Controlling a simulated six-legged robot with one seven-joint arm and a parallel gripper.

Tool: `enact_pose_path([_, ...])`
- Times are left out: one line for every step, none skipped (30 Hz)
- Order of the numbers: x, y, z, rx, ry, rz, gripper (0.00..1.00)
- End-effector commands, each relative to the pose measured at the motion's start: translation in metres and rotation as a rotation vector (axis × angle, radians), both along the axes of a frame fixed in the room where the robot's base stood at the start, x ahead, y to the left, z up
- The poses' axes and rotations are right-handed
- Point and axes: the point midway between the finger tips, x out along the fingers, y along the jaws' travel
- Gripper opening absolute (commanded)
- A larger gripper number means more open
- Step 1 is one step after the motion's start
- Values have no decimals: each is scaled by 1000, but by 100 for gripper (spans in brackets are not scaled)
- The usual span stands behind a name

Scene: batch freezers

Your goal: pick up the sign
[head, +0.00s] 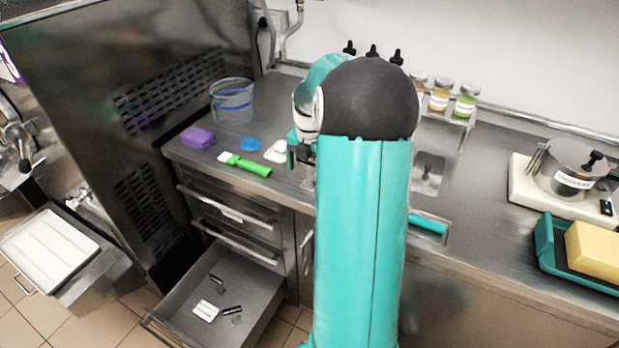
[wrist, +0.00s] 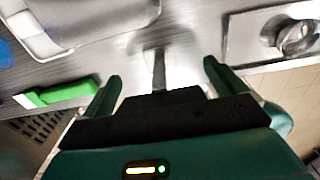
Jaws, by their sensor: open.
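No object in view is clearly readable as a sign. A small white piece with dark lines (head: 205,311) lies in the open drawer, but I cannot tell whether it is one. My gripper (head: 301,158) is over the counter, mostly hidden behind my arm in the head view. In the wrist view my gripper (wrist: 160,71) has its two green fingers wide apart. A narrow grey metal piece (wrist: 159,70) shows beyond and between them, apart from both. What it belongs to is blurred.
A green-handled tool (head: 247,165), white piece (head: 277,151), purple block (head: 199,138) and clear bucket (head: 232,100) stand on the counter's left. An open drawer (head: 262,297) juts out below. Jars (head: 440,96), a pot (head: 571,168) and a teal tray (head: 546,243) are right.

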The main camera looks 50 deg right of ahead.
Motion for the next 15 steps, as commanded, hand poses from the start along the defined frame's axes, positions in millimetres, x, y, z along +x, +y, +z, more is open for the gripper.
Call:
enact_pose_path([0, 0, 0, 0, 0, 0, 96])
enact_pose_path([0, 0, 0, 0, 0, 0, 96])
enact_pose_path([0, 0, 0, 0, 0, 0, 96])
enact_pose_path([0, 0, 0, 0, 0, 0, 94])
enact_pose_path([0, 0, 0, 0, 0, 0, 88])
enact_pose_path([0, 0, 0, 0, 0, 0, 81])
enact_pose_path([0, 0, 0, 0, 0, 0, 75])
enact_pose_path([0, 0, 0, 0, 0, 0, 69])
enact_pose_path([0, 0, 1, 0, 0, 0, 61])
enact_pose_path([0, 0, 1, 0, 0, 0, 55])
enact_pose_path([0, 0, 1, 0, 0, 0, 49])
enact_pose_path([0, 0, 1, 0, 0, 0, 46])
enact_pose_path([0, 0, 1, -1, 0, 0, 46])
enact_pose_path([0, 0, 1, -1, 0, 0, 42])
enact_pose_path([0, 0, 1, -1, -1, 0, 42])
